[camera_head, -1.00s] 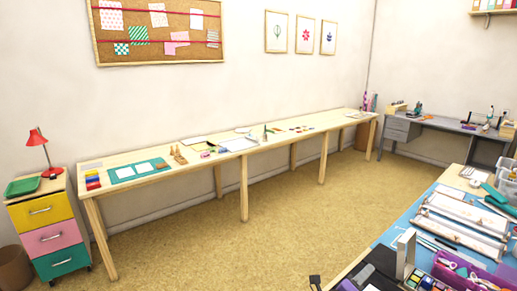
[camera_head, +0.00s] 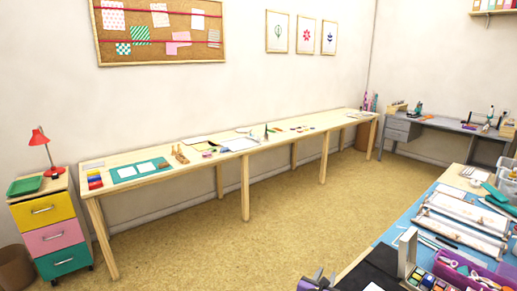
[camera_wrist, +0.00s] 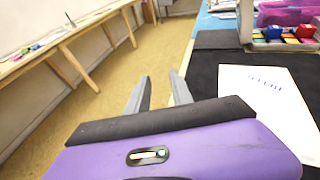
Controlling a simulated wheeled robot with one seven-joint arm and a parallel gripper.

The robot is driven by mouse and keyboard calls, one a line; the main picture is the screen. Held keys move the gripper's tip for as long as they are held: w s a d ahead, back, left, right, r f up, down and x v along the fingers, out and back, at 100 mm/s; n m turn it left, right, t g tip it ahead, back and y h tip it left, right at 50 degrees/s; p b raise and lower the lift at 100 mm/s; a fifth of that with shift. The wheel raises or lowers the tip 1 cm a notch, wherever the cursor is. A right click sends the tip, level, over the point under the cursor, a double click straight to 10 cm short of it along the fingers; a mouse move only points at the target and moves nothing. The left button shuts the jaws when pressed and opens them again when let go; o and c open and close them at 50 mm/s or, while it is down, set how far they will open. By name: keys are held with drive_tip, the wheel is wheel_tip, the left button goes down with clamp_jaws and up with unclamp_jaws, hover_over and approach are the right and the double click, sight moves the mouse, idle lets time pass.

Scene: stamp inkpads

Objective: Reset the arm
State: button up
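My gripper (camera_wrist: 160,80) shows in the wrist view with its purple body below. Its two grey fingers stand apart with floor seen between them, and nothing is held. In the head view the purple gripper (camera_head: 318,281) shows at the bottom edge, left of the near table; its fingertips are hard to make out there. In the wrist view it is beside the dark mat (camera_wrist: 212,72), and a white sheet with small blue marks (camera_wrist: 268,92) lies on that mat to the right.
The near table holds a tray of colored inkpads (camera_head: 428,282), a purple bin (camera_head: 470,270) and framed pieces (camera_head: 455,240) on a blue mat. A long wooden table (camera_head: 215,166) runs along the wall, with a drawer cart (camera_head: 52,238) at left. The floor between is clear.

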drive_tip(key=s+a+f+m+y, duration=0.5)
drive_tip(key=s+a+m, duration=0.2)
drive_tip(key=s+a, duration=0.15)
drive_tip(key=s+a+m+t+y, duration=0.2)
drive_tip(key=s+a+m+y, duration=0.2)
drive_tip(key=s+m, duration=0.65)
drive_tip(key=s+d+r+m, duration=0.3)
drive_tip(key=s+r, duration=0.3)
drive_tip(key=s, duration=0.7)
drive_tip(key=s+d+r+m+h, duration=0.1)
drive_tip(key=s+d+r+m, duration=0.3)
drive_tip(key=s, duration=0.9)
drive_tip(key=s+d+r+m, duration=0.4)
drive_tip(key=s+r, duration=0.4)
drive_tip(key=s, duration=0.5)
drive_tip(key=shift+s+d+m+h, duration=0.15)
drive_tip(key=shift+s+m+h, duration=0.2)
drive_tip(key=shift+m, duration=0.5)
drive_tip(key=shift+w+d, duration=0.1)
